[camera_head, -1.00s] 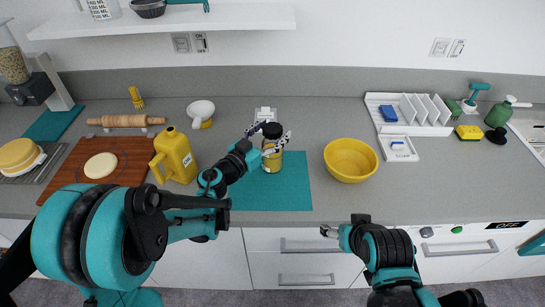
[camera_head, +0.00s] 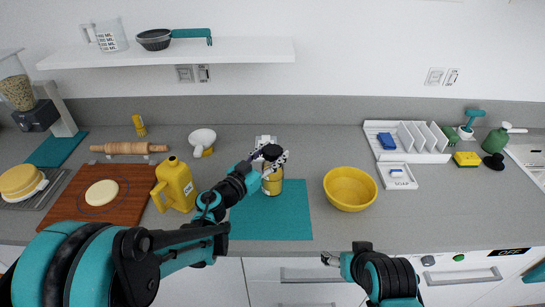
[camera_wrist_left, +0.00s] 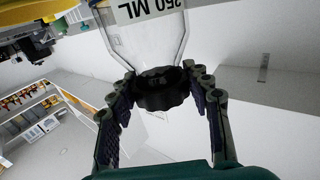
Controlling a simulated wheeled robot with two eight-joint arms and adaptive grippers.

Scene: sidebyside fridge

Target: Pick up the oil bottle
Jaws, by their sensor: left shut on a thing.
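The oil bottle (camera_head: 272,186) stands upright at the back of the teal mat, a clear vessel with golden contents and a black cap. My left gripper (camera_head: 271,159) reaches over from the left and is shut around its top. In the left wrist view the black cap (camera_wrist_left: 158,92) sits between the two fingers, with the clear bottle (camera_wrist_left: 150,40) and its "250 ML" label beyond. I cannot tell whether the base touches the mat. My right gripper (camera_head: 328,258) is low in front of the drawers; its jaw state is unclear.
The teal mat (camera_head: 285,220) lies under the bottle. A yellow jug (camera_head: 178,186) stands left of it, beside my left arm; a yellow bowl (camera_head: 350,188) stands right. A white shelf (camera_head: 230,52) hangs above. The counter between bowl and mat is clear.

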